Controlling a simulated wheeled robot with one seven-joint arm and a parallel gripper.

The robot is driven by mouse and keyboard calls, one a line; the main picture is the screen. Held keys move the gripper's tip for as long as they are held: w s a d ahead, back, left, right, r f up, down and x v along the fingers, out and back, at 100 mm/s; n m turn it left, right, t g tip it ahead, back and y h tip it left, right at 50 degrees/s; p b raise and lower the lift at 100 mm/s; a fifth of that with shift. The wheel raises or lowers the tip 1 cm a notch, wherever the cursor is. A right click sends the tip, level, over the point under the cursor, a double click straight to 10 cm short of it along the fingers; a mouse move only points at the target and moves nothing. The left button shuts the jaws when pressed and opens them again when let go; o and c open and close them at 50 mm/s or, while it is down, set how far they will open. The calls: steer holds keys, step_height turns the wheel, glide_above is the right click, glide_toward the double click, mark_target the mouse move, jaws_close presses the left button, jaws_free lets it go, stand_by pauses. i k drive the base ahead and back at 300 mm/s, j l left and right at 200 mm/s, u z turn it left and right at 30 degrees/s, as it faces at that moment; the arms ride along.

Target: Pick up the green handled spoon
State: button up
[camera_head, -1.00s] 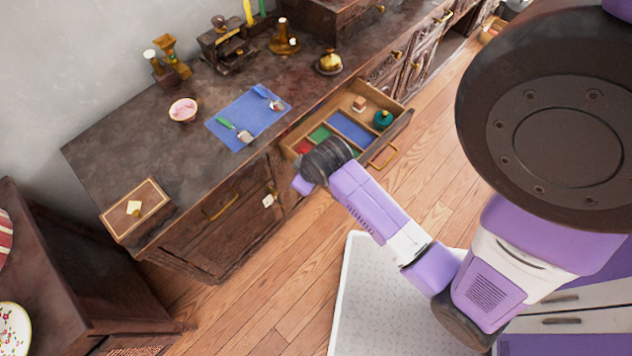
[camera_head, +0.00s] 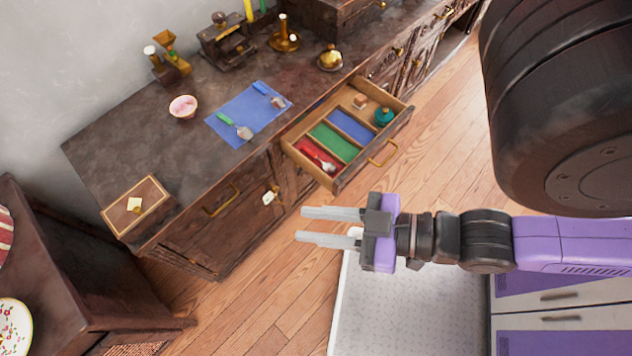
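The green handled spoon (camera_head: 236,126) lies on the blue mat (camera_head: 262,109) on the dark counter. Its green handle is at the upper left and its pale metal end at the lower right. A blue handled utensil (camera_head: 269,95) lies on the same mat, to the right. My gripper (camera_head: 302,226) is over the wooden floor in front of the cabinet, well below and right of the mat in the picture. Its two grey fingers point left and stand apart, with nothing between them.
An open drawer (camera_head: 391,139) sticks out below the counter. It has red, green and blue compartments; a red handled spoon (camera_head: 318,157) lies in the red one. A pink-filled bowl (camera_head: 183,107) stands left of the mat. A wooden box (camera_head: 137,206) stands at the counter's near end.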

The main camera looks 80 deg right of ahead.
mark_target(246, 133)
steer(key=i+j+z, duration=0.15)
steer(key=j, duration=0.5)
steer(key=i+j+z, duration=0.15)
steer(key=j, duration=0.55)
steer(key=j+z, duration=0.15)
steer(key=j, duration=0.55)
steer(key=z, duration=1.2)
